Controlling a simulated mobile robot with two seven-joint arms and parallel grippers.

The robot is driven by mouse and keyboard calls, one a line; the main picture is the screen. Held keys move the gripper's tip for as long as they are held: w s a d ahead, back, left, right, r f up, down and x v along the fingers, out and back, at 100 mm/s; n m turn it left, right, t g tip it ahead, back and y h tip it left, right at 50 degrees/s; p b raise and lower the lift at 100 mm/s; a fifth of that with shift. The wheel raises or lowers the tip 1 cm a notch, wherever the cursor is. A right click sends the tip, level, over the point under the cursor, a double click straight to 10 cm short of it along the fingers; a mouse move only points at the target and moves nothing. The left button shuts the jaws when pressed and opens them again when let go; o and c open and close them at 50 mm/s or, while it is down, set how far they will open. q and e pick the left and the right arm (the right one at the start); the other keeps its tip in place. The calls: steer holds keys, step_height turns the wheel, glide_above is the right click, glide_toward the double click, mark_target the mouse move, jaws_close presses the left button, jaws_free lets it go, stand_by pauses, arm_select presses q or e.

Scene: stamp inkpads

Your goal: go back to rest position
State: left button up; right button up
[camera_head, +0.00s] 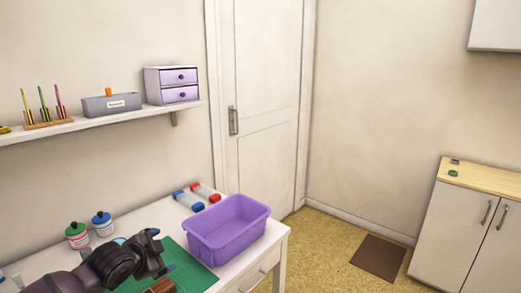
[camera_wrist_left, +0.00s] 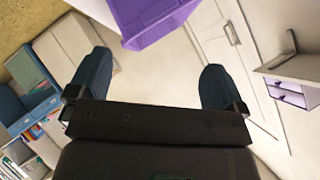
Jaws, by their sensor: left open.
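My left gripper (camera_head: 160,250) reaches in from the lower left of the head view, over the white table and the green mat (camera_head: 197,270). In the left wrist view my left gripper (camera_wrist_left: 155,75) has its two dark fingers wide apart with nothing between them. The purple bin (camera_head: 228,243) stands on the table to the right of the gripper, apart from it in the head view. Part of the purple bin (camera_wrist_left: 150,20) shows beyond the fingers in the wrist view. My right gripper is in neither view.
Blue (camera_head: 188,200) and red (camera_head: 206,192) items lie behind the bin. A brown block (camera_head: 160,286) is partly hidden. A shelf (camera_head: 150,113) hangs above.

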arm_select(q)
steer(key=s+f+n+y, duration=0.1)
steer(key=s+f+n, duration=0.3)
steer(key=s, duration=0.8)
steer(key=s+f+n+y, duration=0.1)
steer(key=s+f+n, duration=0.3)
steer(key=s+f, duration=0.5)
steer(key=s+a+f+n+y, duration=0.1)
steer(key=s+f+n, duration=0.2)
steer(key=s+f, duration=0.4)
steer(key=s, duration=0.7)
steer(key=shift+s+n, duration=0.3)
steer(key=shift+n, duration=0.1)
